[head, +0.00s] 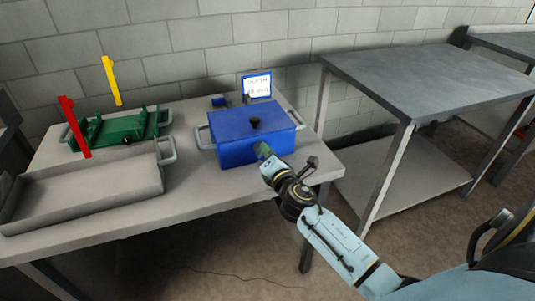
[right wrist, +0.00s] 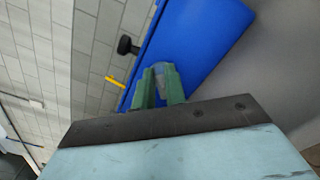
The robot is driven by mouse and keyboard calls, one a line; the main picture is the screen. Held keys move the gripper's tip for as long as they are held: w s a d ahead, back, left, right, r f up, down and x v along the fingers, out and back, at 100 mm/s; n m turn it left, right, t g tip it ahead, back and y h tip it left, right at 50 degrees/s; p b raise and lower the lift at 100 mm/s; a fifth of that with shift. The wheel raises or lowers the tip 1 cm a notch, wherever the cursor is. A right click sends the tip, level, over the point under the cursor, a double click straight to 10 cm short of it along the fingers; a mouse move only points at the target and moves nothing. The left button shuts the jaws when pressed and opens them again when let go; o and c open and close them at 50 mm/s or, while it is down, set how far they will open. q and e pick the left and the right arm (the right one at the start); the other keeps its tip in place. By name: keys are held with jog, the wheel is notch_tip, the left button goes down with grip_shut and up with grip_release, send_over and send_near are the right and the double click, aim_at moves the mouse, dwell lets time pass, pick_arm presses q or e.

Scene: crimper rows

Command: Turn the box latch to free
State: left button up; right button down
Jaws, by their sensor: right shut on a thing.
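The blue box (head: 232,139) stands on the right part of the table, its lid closed and a black knob (head: 254,122) on top. In the right wrist view the box (right wrist: 205,40) and knob (right wrist: 126,45) show again. My right gripper (head: 263,150) is at the box's front face, near its right end. In the right wrist view its green fingers (right wrist: 160,78) are shut on a small greyish part, which I take to be the latch (right wrist: 161,85); it is mostly hidden by the fingers, so its angle cannot be told. My left gripper is not in view.
A green tool frame (head: 110,130) with red (head: 73,125) and yellow (head: 111,80) upright handles stands at the left. A grey tray (head: 90,190) lies in front of it. A small sign (head: 257,86) stands behind the box. A bare metal table (head: 425,75) is to the right.

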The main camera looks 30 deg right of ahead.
jog(key=m, duration=0.4)
jog(key=shift+d+f+m, duration=0.1)
jog(key=shift+f+m, duration=0.2)
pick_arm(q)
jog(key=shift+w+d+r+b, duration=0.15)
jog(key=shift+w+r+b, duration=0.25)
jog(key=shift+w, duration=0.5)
pick_arm(e)
jog(key=shift+f+m, duration=0.2)
jog(key=shift+m, duration=1.3)
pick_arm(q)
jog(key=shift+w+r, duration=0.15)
pick_arm(e)
jog(key=shift+m, duration=0.3)
jog(key=c, duration=1.4)
grip_release()
jog(key=shift+s, duration=0.1)
jog(key=shift+c, duration=0.2)
